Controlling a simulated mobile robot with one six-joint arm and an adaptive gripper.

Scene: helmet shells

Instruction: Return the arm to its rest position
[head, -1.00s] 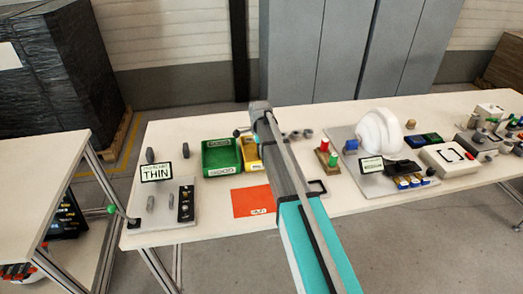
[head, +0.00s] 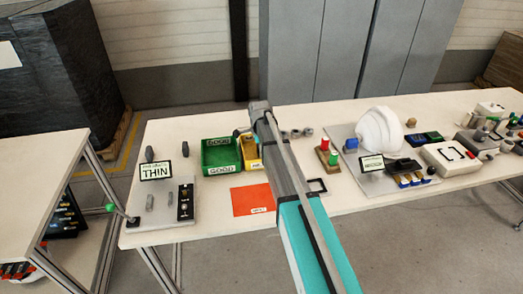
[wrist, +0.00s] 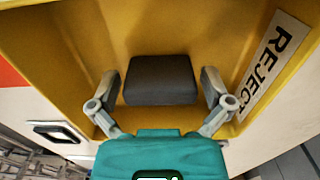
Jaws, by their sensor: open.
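My arm (head: 283,170) reaches forward over the table in the head view, with its far end beside the yellow bin (head: 252,163). In the wrist view my gripper (wrist: 161,82) is open over the inside of the yellow bin (wrist: 60,45), which bears a REJECT label (wrist: 270,63). A dark grey block (wrist: 160,80) shows between the two spread fingers, with gaps on both sides. I cannot tell how far below the fingertips it is. In the head view the fingers are mostly hidden by the arm.
A green GOOD bin (head: 221,155) stands left of the yellow bin, with an orange sheet (head: 252,199) in front. A THIN sign (head: 156,171) and plate are at the left. A white helmet shell (head: 380,130) and several fixtures are to the right. Grey cabinets (head: 350,50) stand behind.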

